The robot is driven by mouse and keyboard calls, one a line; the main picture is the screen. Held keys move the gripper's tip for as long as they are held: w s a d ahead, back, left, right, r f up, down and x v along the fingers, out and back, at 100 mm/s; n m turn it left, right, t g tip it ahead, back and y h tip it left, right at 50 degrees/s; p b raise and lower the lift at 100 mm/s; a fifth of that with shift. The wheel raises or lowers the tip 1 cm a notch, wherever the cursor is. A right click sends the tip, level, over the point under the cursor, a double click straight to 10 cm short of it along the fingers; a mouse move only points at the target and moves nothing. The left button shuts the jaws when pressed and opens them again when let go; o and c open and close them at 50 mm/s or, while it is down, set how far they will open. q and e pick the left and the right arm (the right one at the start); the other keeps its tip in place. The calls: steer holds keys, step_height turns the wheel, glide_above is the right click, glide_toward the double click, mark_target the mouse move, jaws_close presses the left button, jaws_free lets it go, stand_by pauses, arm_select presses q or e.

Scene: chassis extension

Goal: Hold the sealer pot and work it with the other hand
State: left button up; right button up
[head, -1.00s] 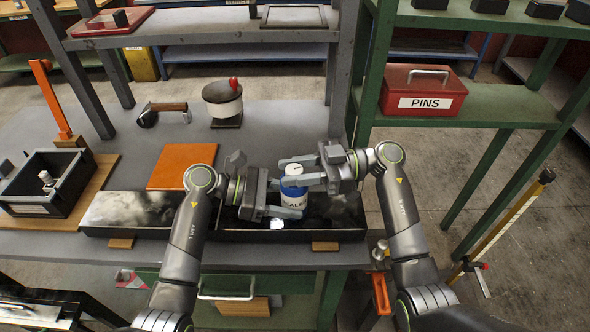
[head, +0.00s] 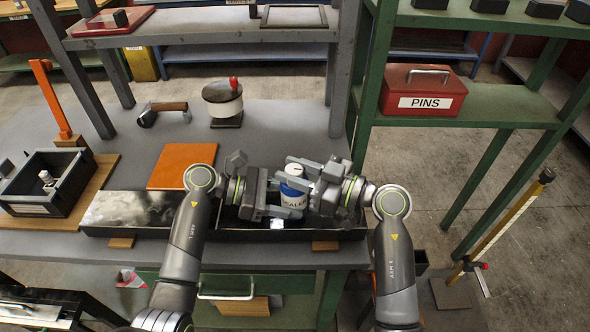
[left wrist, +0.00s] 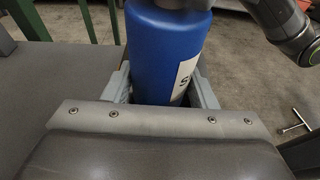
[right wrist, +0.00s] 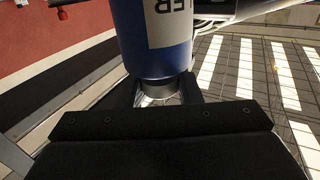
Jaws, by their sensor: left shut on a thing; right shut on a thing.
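In the left wrist view the blue body (left wrist: 168,55) stands between the fingers. My right gripper (head: 295,172) comes from the right and is shut on the pot's top end. In the right wrist view the pot (right wrist: 155,50) appears upside down, its narrow top between the fingers. The fingers hide part of the top and label.
The long tray (head: 105,232) lies along the bench's front edge. Behind it are an orange board (head: 182,165), a pot with a red knob (head: 222,100) and a scraper-like tool (head: 162,112). A black box (head: 45,185) stands left. A red PINS box (head: 423,93) is on the right shelf.

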steer(key=shift+f+m+t, duration=0.1)
steer(key=shift+m+t, duration=0.2)
steer(key=o, duration=1)
steer(key=v, duration=1.2)
